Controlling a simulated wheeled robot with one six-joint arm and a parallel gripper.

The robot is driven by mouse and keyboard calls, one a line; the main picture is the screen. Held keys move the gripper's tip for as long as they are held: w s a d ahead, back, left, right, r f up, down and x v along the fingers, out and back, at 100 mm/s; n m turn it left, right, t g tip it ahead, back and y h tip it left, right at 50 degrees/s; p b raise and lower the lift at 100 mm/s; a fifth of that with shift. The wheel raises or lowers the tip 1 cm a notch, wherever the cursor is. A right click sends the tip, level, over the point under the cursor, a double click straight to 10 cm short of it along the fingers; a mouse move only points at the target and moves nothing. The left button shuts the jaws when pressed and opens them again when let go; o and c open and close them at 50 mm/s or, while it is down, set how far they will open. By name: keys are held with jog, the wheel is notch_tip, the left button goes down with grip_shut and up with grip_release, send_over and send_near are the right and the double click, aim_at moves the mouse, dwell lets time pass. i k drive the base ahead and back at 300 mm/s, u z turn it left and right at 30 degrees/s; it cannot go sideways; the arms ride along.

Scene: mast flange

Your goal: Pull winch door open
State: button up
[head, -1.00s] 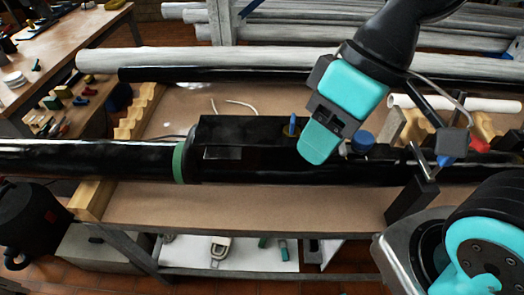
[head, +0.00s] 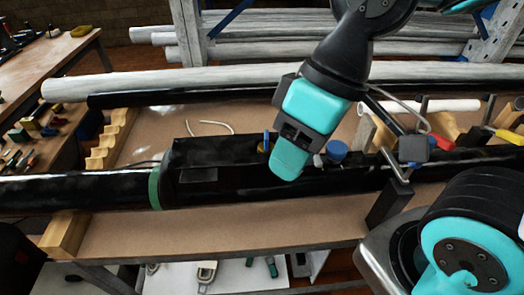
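The black mast (head: 90,189) lies across the bench, with a green ring (head: 155,188) around it. Right of the ring is a raised black boxy section (head: 220,152) with a darker rectangular patch (head: 198,175) on its near side. I cannot tell for sure which part is the winch door, or whether it is open. My gripper (head: 289,165), teal and black, points down in front of the right part of this section. It hides the surface behind it. Whether it touches the mast, and whether its fingers are open or shut, I cannot tell.
A blue knob (head: 337,150) is just right of my gripper, and a small blue upright part (head: 266,142) just left. A dark clamp post (head: 388,202) stands farther right. Long grey tubes (head: 200,77) lie behind. The bench front (head: 240,220) is clear.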

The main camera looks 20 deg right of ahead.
aim_at(214, 159)
jog(key=u, duration=0.65)
jog(key=k, duration=0.8)
jog(key=z, duration=0.4)
